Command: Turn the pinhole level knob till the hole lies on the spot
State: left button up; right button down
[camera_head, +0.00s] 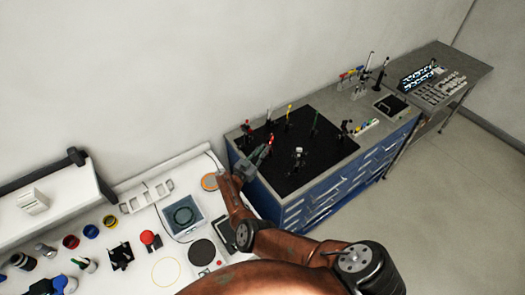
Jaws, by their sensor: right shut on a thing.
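My right gripper (265,152) reaches over the left edge of the black optical breadboard (325,158). It is shut on a small part at that edge, which looks like the pinhole level knob; the fingers hide most of it. Several small posts with coloured tops stand on the breadboard, among them a yellow one (289,114) and a green one (314,121). The pinhole plate, its hole and the light spot are too small to make out. My left gripper is not in view.
The breadboard lies on a blue drawer cabinet (345,190). A grey side table (455,68) stands far right. Floor at right is clear.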

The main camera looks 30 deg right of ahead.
jog(key=c, duration=1.9)
grip_release()
jog(key=shift+w+d, duration=0.1)
jog(key=shift+c, duration=0.2)
